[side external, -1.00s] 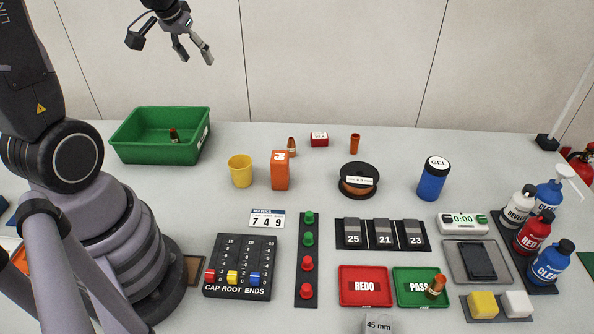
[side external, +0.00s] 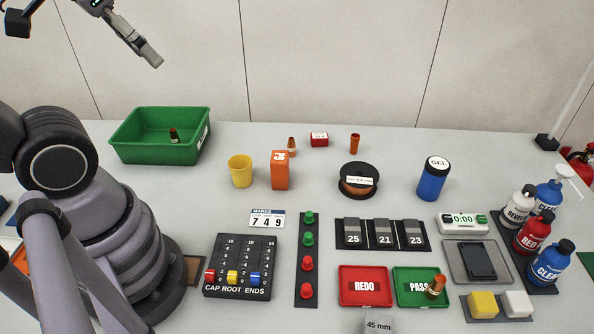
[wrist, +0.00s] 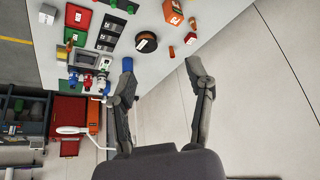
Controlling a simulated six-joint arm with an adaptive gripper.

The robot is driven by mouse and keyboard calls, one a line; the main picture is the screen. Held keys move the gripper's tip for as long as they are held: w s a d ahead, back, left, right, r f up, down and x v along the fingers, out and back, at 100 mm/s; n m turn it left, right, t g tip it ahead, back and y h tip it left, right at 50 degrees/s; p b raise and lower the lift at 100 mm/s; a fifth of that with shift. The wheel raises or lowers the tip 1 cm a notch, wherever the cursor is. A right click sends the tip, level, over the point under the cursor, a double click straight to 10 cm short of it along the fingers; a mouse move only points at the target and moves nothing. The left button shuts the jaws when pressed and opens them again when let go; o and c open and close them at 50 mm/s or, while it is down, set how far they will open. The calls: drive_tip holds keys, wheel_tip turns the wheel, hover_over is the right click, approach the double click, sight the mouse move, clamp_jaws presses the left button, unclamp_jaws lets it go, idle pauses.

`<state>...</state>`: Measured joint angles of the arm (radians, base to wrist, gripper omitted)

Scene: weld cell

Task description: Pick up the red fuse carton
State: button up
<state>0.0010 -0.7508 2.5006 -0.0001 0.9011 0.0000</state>
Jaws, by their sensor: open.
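The red fuse carton (side external: 319,139) is a small red box with a white label, lying at the back of the table between a copper nozzle and an orange-brown cup. It also shows in the wrist view (wrist: 190,38), near the right fingertip in the picture. My gripper (side external: 148,54) is high at the upper left, well above and away from the carton, partly cut off by the frame edge. In the wrist view its two fingers (wrist: 160,65) are spread wide with nothing between them.
A green bin (side external: 140,156) is at the left, a blue gel jar (side external: 431,182) at the right. Behind the carton is clear table.

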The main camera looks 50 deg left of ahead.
idle(0.4)
drive_tip(key=o, duration=0.3)
